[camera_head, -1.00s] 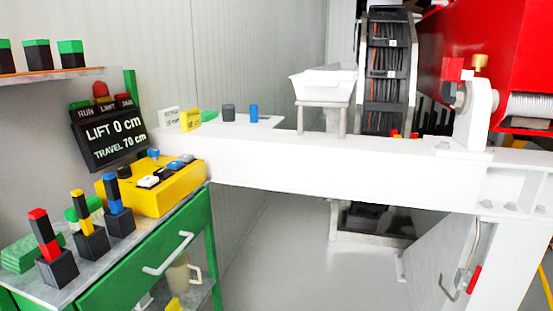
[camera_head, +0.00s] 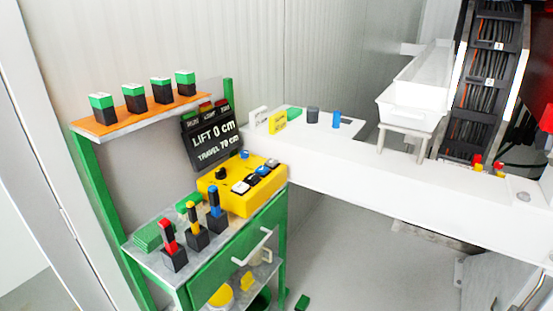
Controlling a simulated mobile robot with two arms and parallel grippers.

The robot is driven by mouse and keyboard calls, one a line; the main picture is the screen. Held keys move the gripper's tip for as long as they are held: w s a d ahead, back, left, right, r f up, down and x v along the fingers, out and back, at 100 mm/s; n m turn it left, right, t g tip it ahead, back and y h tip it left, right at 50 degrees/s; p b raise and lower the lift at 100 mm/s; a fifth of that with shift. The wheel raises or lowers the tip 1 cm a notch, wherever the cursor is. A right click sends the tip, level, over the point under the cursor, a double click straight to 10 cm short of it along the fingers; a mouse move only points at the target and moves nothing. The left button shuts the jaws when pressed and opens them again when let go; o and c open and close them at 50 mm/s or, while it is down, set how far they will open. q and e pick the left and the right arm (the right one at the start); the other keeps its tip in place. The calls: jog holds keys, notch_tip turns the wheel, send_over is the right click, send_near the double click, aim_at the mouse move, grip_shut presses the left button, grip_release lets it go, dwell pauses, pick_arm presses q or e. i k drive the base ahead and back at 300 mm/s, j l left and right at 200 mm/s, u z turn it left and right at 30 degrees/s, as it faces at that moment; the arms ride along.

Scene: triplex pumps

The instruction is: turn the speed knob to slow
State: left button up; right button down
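A yellow control box (camera_head: 240,186) sits at the right end of the green cart's grey top. On its upper face, at the left, is a black round knob (camera_head: 221,173), which looks like the speed knob; its setting is too small to read. Several black, white and blue buttons (camera_head: 255,178) lie to the right of the knob. Behind the box a black display (camera_head: 212,137) reads LIFT 0 cm and TRAVEL 70 cm. Neither of my grippers shows in the head view.
The green cart (camera_head: 238,250) has an orange shelf (camera_head: 140,119) holding several green-and-black blocks. Upright colored tools in black holders (camera_head: 196,236) stand in front of the box. A white beam (camera_head: 400,195) runs right from the cart. Grey floor (camera_head: 345,265) below the beam is mostly open.

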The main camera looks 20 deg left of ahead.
aim_at(244, 154)
jog(key=i+j+z, duration=0.1)
jog(key=j+z, duration=0.25)
jog(key=i+j+z, duration=0.1)
jog(key=z, duration=0.25)
